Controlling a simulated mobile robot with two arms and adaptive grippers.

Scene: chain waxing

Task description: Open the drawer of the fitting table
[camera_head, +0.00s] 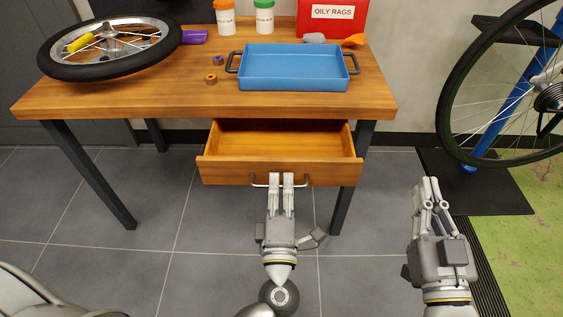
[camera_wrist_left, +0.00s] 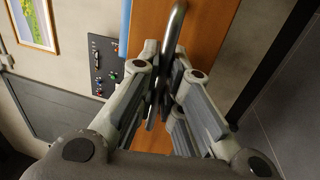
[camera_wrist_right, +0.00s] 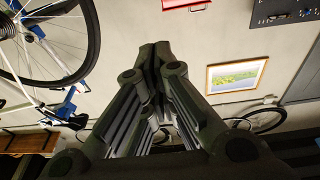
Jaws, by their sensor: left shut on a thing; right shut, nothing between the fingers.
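The wooden fitting table (camera_head: 330,103) stands ahead with its drawer (camera_head: 230,172) pulled out towards me. The part of the drawer's inside that shows looks empty. A metal bar handle (camera_head: 303,181) runs across the drawer front; it also shows in the left wrist view (camera_wrist_left: 176,25). My left gripper (camera_head: 281,178) is shut on the handle, its fingers hiding the bar's middle. My right gripper (camera_head: 428,182) is shut and empty, out to the right of the table, apart from everything; its closed fingers also show in the right wrist view (camera_wrist_right: 152,50).
On the table are a blue tray (camera_head: 292,88), a wheel (camera_head: 75,73), two white tubs (camera_head: 225,20) (camera_head: 264,20), a red OILY RAGS box (camera_head: 332,25) and small parts. A bike wheel on a blue stand (camera_head: 497,115) is at right. The floor before the drawer is clear.

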